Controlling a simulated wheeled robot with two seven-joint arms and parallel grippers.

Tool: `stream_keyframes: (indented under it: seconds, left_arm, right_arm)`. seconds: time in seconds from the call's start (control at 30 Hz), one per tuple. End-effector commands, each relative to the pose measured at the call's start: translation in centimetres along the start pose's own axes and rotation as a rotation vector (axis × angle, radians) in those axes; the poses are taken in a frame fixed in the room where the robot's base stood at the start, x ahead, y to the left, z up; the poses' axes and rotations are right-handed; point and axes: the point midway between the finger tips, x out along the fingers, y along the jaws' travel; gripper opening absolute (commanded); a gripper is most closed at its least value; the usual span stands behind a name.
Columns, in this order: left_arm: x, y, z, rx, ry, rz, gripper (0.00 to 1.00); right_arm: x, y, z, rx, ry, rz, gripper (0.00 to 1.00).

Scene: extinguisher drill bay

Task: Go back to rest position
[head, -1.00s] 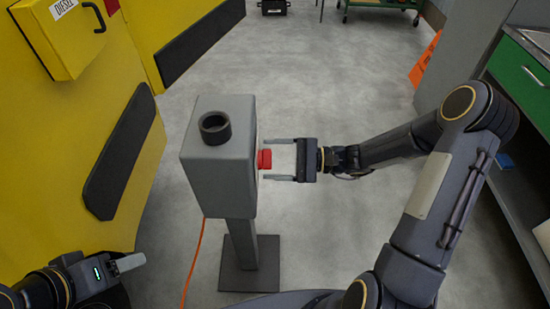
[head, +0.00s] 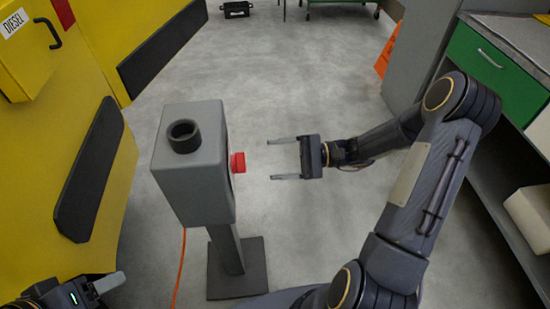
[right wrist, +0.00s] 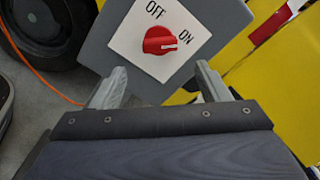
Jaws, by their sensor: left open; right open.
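My right gripper (head: 285,159) is open and empty in the head view, its fingers pointing left toward a red knob (head: 238,162) with a clear gap between them. In the right wrist view, the open right gripper (right wrist: 160,85) faces the red knob (right wrist: 160,40). The knob sits on a white plate (right wrist: 133,38) marked OFF and ON, and its white mark points toward ON. The knob is on the side of a grey box (head: 190,180) on a post. My left gripper (head: 108,283) is at the lower left, open, and only partly in view.
A yellow machine (head: 30,140) with a DIESEL label stands on the left. An orange cable (head: 179,275) runs down by the post's dark base (head: 237,268). A green-drawered bench (head: 485,60) is on the right. Grey floor lies open behind the right gripper.

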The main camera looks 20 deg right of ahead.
Motion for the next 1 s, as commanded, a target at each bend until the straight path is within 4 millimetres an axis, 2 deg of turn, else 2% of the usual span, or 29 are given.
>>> stream_keyframes:
  seconds: [0.3, 0.4, 0.47, 0.67, 0.8, 1.0]
  left_arm:
    - [0.0, 0.0, 0.0, 0.000, 0.000, 0.000, 0.63]
    - [0.0, 0.0, 0.0, 0.000, 0.000, 0.000, 0.63]
    - [0.0, 0.0, 0.0, 0.000, 0.000, 0.000, 0.63]
    - [0.0, 0.0, 0.0, 0.000, 0.000, 0.000, 0.63]
    - [0.0, 0.0, 0.0, 0.000, 0.000, 0.000, 0.63]
    - [0.0, 0.0, 0.0, 0.000, 0.000, 0.000, 0.63]
  right_arm:
    - [0.0, 0.0, 0.0, -0.001, 0.000, 0.002, 0.69]
    - [0.3, 0.0, 0.9, -0.022, 0.005, 0.041, 0.69]
    - [0.6, 0.1, 2.2, -0.052, 0.014, 0.099, 0.69]
    - [1.4, 1.9, 9.0, -0.256, 0.105, 0.433, 0.69]
    - [0.6, 4.0, 13.2, -0.441, 0.213, 0.655, 0.69]
    - [-1.8, 6.5, 16.9, -0.718, 0.393, 0.866, 0.69]
